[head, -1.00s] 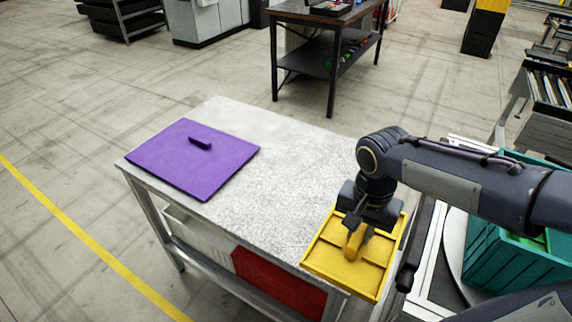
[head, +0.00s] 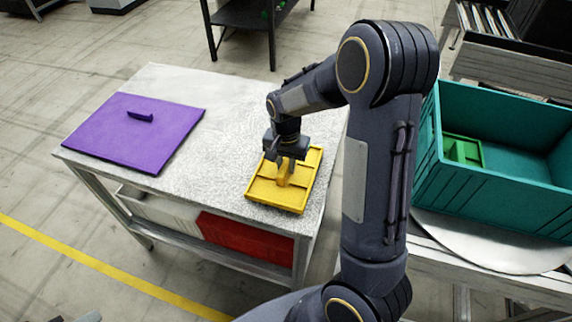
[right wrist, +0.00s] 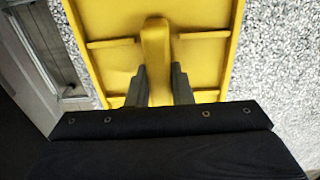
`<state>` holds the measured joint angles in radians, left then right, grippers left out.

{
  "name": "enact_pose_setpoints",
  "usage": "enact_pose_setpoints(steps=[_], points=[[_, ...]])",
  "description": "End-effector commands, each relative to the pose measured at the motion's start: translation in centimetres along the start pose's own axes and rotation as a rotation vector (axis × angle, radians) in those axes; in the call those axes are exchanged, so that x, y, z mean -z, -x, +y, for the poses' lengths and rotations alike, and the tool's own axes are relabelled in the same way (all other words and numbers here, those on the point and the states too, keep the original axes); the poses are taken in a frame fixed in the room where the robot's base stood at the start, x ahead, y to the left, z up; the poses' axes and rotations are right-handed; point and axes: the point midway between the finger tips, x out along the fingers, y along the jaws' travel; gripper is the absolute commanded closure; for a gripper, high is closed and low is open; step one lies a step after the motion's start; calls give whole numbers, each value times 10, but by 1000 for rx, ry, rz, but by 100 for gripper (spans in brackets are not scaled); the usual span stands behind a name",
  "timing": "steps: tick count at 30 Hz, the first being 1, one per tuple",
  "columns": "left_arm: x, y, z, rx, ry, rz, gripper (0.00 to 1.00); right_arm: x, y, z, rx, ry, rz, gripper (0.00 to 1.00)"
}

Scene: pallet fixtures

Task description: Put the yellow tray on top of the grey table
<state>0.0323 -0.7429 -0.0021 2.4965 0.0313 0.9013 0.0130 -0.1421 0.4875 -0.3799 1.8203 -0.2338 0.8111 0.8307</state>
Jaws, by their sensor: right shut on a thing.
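The yellow tray (head: 291,202) is a shallow tray with a raised handle in its middle. It is over the near right part of the speckled grey table (head: 215,118). I cannot tell whether it touches the tabletop. My right gripper (head: 285,168) is above the tray and shut on its handle. In the right wrist view the fingers (right wrist: 158,85) are on both sides of the yellow handle, and the tray (right wrist: 200,60) fills the middle, with the speckled tabletop (right wrist: 280,60) to its right. My left gripper is not in view.
A purple panel with a handle (head: 118,142) lies on the table's left part. White and red bins (head: 240,238) sit on the shelf below. A teal crate (head: 500,205) holding a green item (head: 462,151) stands at right. The tabletop's middle is clear.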

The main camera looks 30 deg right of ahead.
Motion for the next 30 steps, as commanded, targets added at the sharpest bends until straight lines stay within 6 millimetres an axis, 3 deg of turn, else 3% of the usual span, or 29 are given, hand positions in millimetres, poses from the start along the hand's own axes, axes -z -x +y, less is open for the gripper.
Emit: enact_pose_setpoints(steps=[14,15,19,30], points=[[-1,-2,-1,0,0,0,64,0,-14,0,2,0,2,100],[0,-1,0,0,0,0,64,0,-13,0,1,0,1,78],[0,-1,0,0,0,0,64,0,-13,0,1,0,1,61],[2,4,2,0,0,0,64,0,-6,0,2,0,2,58]])
